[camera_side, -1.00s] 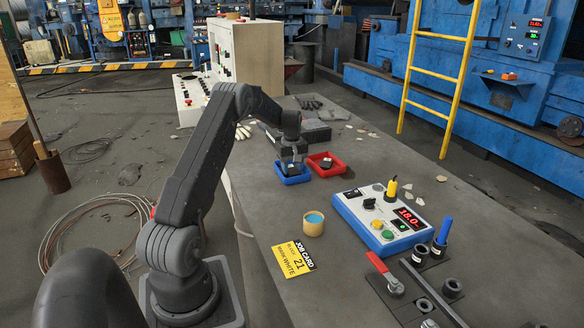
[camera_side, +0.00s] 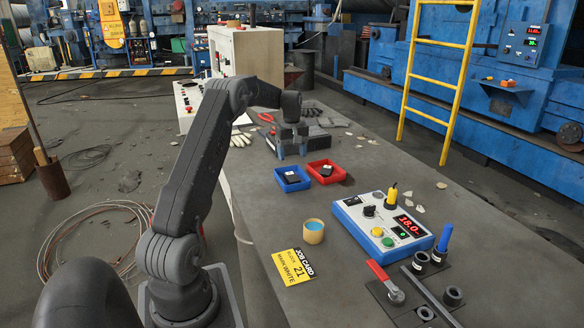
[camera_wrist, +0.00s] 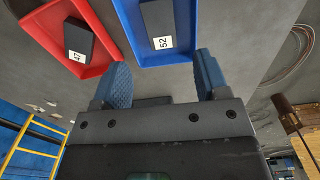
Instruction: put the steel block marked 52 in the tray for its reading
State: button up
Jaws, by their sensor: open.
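The steel block marked 52 (camera_wrist: 158,22) lies inside the blue tray (camera_wrist: 185,22) in the wrist view. In the side view the dark block (camera_side: 290,175) sits in the same blue tray (camera_side: 296,188). My gripper (camera_side: 291,154) is empty and stands just behind and above the trays, apart from the block. In the wrist view its two fingers (camera_wrist: 162,78) are spread wide with nothing between them. The red tray (camera_side: 332,181) sits to the right of the blue one. The meter box's red display (camera_side: 408,224) appears to read 18.0.
A dark block marked 47 (camera_wrist: 79,39) lies in the red tray. Gloves and tools lie behind my gripper.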

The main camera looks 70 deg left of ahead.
jog(key=w+d+r+m, duration=0.2)
jog(key=d+r+m, duration=0.1)
jog(key=d+r, duration=0.75)
jog(key=s+d+r+m+t+y, duration=0.1)
jog(key=d+r+m, duration=0.15)
jog(key=d, duration=0.45)
jog(key=s+d+r+m+t, duration=0.1)
jog(key=d+r+m, duration=0.15)
jog(key=d, duration=0.55)
jog(key=s+d+f+m+t, duration=0.1)
jog(key=s+d+m, duration=0.3)
jog(key=s+d, duration=0.5)
jog(key=s+d+f+m+t+h, duration=0.1)
jog(key=s+d+m+t, duration=0.1)
jog(key=s+d+m, duration=0.3)
jog(key=s+d, duration=0.4)
jog(key=d, duration=0.2)
jog(key=shift+f+m+t, duration=0.3)
jog(key=shift+f, duration=0.1)
jog(key=shift+s, duration=0.1)
